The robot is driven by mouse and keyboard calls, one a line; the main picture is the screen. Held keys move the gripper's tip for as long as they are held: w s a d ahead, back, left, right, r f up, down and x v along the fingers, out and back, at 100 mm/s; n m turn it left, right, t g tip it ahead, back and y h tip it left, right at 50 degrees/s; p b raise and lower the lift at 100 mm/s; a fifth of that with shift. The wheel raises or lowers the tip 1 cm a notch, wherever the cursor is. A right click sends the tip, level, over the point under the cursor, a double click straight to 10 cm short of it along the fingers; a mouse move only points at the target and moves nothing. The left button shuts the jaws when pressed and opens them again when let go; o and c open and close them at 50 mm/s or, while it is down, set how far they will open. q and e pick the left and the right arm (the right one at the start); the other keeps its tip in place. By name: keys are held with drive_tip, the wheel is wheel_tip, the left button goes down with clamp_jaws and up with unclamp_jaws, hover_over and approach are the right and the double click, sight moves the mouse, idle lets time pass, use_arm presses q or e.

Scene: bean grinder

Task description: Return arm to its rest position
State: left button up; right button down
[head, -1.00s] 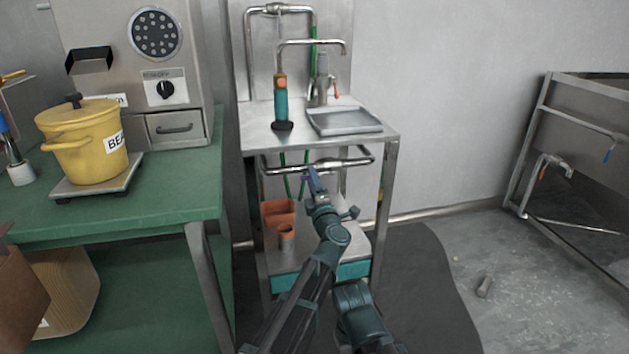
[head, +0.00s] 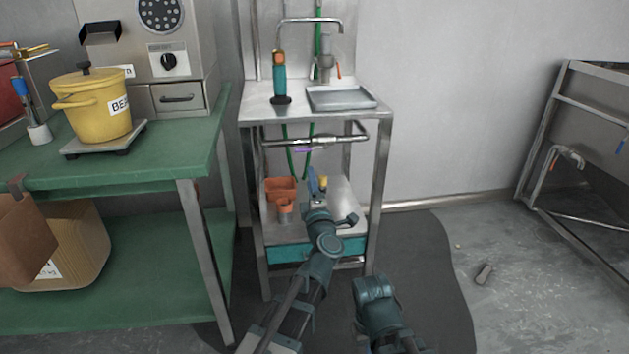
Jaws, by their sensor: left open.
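My left arm reaches in from the bottom of the head view toward the steel sink stand (head: 383,150). Its gripper (head: 316,184) is open, with a blue finger showing, in front of the stand's lower shelf. I see nothing held in it. The gap between its fingers is small and hard to make out. My right arm (head: 376,305) shows only as a dark teal joint at the bottom centre; its gripper is not in view.
Orange containers (head: 281,187) stand on the lower shelf, left of my left gripper. A steel bar (head: 330,140) crosses above it. A green table (head: 165,165) with a yellow pot (head: 92,108) is at left. Open floor (head: 540,290) lies to the right.

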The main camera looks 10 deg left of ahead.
use_arm(q)
drive_tip(key=s+d+f+m+g+h, duration=0.4)
drive_tip(key=d+f+m+g+h, duration=0.35)
drive_tip(key=f+m+h, duration=0.7)
drive_tip(key=s+a+f+m+g+y, duration=0.4)
drive_tip(key=s+a+f+g, duration=0.15)
drive_tip(key=s, duration=0.45)
drive_tip(key=s+a+f+m+g+y, duration=0.35)
drive_tip(key=s+a+f+g, duration=0.2)
drive_tip(key=s, duration=0.45)
drive_tip(key=s+d+r+m+y+p, duration=0.2)
drive_tip(key=s+d+r+m+p, duration=0.3)
drive_tip(key=d+r+p, duration=0.5)
wheel_tip(320, 180, up, 37)
drive_tip(key=s+n+p, duration=0.1)
drive_tip(key=p, duration=3.6)
drive_tip(key=shift+s+f+g, duration=0.15)
drive_tip(key=shift+f+g, duration=0.05)
drive_tip(key=shift+g, duration=0.25)
drive_tip(key=shift+d, duration=0.1)
